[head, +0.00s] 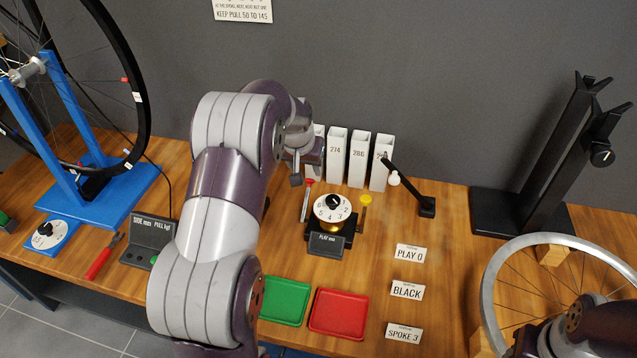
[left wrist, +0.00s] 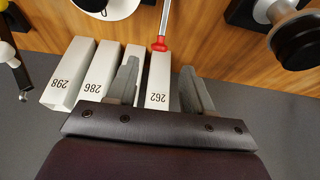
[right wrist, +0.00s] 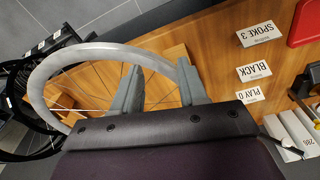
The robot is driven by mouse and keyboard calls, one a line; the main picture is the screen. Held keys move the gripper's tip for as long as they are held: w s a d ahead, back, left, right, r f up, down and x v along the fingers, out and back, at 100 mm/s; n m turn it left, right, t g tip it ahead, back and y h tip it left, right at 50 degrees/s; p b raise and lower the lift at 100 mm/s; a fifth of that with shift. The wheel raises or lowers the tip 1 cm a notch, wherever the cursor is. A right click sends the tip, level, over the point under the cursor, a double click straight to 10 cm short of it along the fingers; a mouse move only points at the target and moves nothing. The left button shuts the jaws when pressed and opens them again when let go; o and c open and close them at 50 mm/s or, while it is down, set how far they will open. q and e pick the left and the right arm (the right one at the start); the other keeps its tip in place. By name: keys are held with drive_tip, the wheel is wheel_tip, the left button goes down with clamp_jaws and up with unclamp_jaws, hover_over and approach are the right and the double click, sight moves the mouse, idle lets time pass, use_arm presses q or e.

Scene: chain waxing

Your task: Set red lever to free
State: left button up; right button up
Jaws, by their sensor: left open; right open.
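The red lever (head: 308,185) stands at the left side of the dial device (head: 332,208), below the row of white boxes. In the left wrist view the red tip (left wrist: 160,45) sits on a thin metal rod, just beyond the fingertips and roughly midway between them. My left gripper (left wrist: 160,78) is open and empty, and the lever is not gripped. In the head view my left arm hides part of the area left of the lever. My right gripper (right wrist: 158,82) is open, with the wheel rim (right wrist: 95,55) beyond its fingers.
White numbered boxes (head: 358,160) stand behind the device; the one marked 262 (left wrist: 158,80) shows between my left fingers. A black arm (head: 410,187) stands right of them. Green (head: 284,300) and red (head: 338,313) trays lie in front. A black stand (head: 530,190) is at right.

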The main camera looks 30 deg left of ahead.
sight(309, 180)
use_arm(q)
drive_tip(key=b+x, duration=0.1)
drive_tip(key=x, duration=0.5)
drive_tip(key=shift+w+f, duration=0.2)
drive_tip(key=shift+f, duration=0.05)
clamp_jaws()
use_arm(e)
wheel_tip(309, 180, down, 2)
